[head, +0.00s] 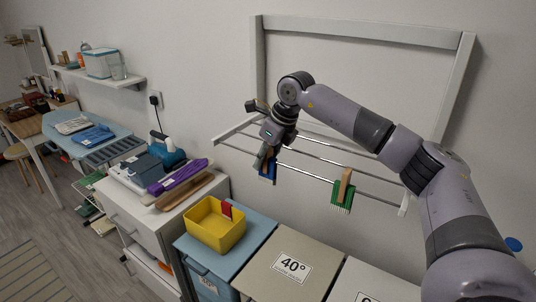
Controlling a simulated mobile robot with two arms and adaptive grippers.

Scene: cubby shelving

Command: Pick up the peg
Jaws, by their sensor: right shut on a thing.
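My right gripper (264,154) is at the left part of the wall drying rack, pointing down with its fingers close together. It is shut on what looks like a wooden peg (268,162), which is mostly hidden by the fingers. A small blue cloth (268,173) hangs at that peg; whether the peg still grips it is too small to tell. Another wooden peg (345,183) holds a green cloth (340,198) on the rack, to the right and apart from the gripper. My left gripper is out of view.
The rack's rails (310,175) run beneath my right arm, in front of the white frame. Below stand a yellow bin (203,231) with a red piece at its rim, a blue hamper (252,238) and a beige hamper lid marked 40° (262,275). A cabinet (150,222) holding several items stands left.

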